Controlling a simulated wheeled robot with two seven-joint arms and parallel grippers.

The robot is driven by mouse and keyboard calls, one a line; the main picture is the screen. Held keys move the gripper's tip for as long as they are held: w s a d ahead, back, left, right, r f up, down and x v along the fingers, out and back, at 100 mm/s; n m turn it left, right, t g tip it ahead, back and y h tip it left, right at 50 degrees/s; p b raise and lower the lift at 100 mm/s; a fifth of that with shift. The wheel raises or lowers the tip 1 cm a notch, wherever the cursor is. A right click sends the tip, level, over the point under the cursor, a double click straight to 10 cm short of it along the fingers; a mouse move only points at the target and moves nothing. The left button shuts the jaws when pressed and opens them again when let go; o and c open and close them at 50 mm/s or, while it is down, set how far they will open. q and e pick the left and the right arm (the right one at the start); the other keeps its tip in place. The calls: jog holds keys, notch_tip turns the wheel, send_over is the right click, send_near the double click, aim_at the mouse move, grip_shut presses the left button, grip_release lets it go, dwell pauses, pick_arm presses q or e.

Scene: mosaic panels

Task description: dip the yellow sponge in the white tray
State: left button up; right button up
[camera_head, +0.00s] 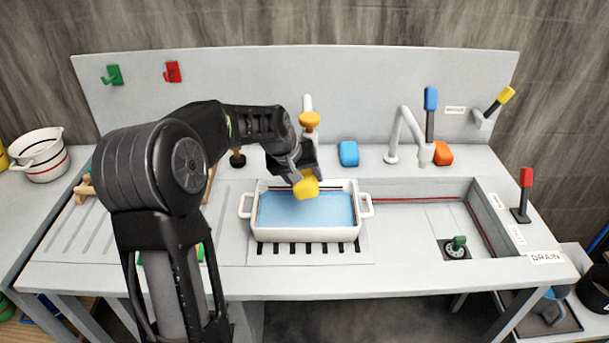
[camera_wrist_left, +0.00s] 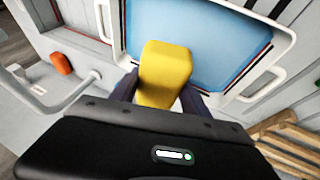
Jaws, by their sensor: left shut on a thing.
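The yellow sponge (camera_head: 306,185) is held in my left gripper (camera_head: 302,172), which is shut on it. It shows over the back part of the white tray (camera_head: 305,235), which has two side handles and blue liquid (camera_head: 300,210) inside. In the left wrist view the sponge (camera_wrist_left: 165,75) stands out from the jaws in front of the blue liquid (camera_wrist_left: 205,35). I cannot tell for certain whether its lower end touches the liquid. My right gripper is not in view.
A blue sponge (camera_head: 348,153) and an orange one (camera_head: 442,153) lie behind, near the grey faucet (camera_head: 406,135). The empty sink basin (camera_head: 410,225) is to the right, with a drain (camera_head: 457,248). A striped pot (camera_head: 40,155) stands far left. Ribbed drainboard (camera_head: 75,235) lies left of the tray.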

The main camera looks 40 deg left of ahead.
pick_arm(q)
jog(key=shift+f+b, duration=3.6)
jog(key=shift+f, duration=1.25)
jog(key=shift+s+a, duration=0.1)
jog(key=shift+s+a+b, duration=0.3)
jog(key=shift+s+a, duration=0.05)
jog(key=shift+a, duration=0.15)
jog(key=shift+d, duration=0.1)
jog(key=shift+w+d, duration=0.45)
jog(key=shift+d, duration=0.05)
